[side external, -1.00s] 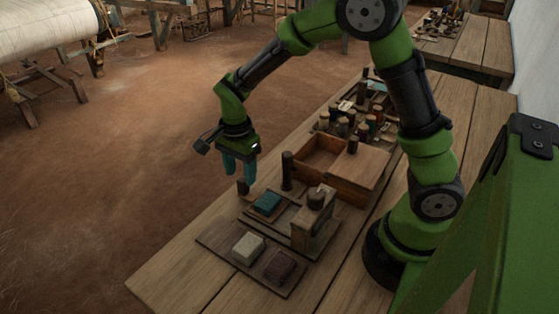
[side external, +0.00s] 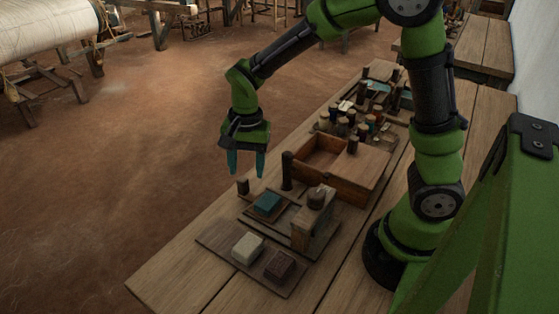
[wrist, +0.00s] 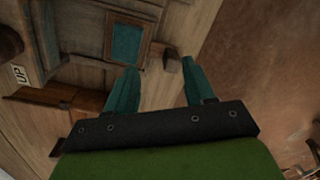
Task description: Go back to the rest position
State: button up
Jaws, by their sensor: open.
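My gripper (side external: 246,165) hangs with its teal fingers pointing down, above the left edge of the workbench in the side view. Its two fingers are apart with nothing between them. In the wrist view the open fingers (wrist: 160,88) show against the bench and the brown floor. A teal block (side external: 267,203) sits in a dark wooden frame on the bench below and to the right of the fingers. The same teal block shows in the wrist view (wrist: 127,43), beyond the fingertips. No rest mark is visible.
A dark tray (side external: 216,244) holds a pale block (side external: 248,248) and a dark red block (side external: 280,266). An open wooden box (side external: 357,189), a dark upright post (side external: 287,170) and several spools (side external: 343,126) stand along the bench.

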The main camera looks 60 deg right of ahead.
jog(key=s+d+r+n+t+y, duration=0.1)
jog(key=s+d+r+n+t, duration=0.1)
jog(key=s+r+n+t, duration=0.5)
jog(key=s+r+n, duration=0.1)
jog(key=s+r, duration=0.5)
jog(key=r, duration=0.1)
jog(key=shift+r+n, duration=0.15)
jog(key=shift+n, duration=0.15)
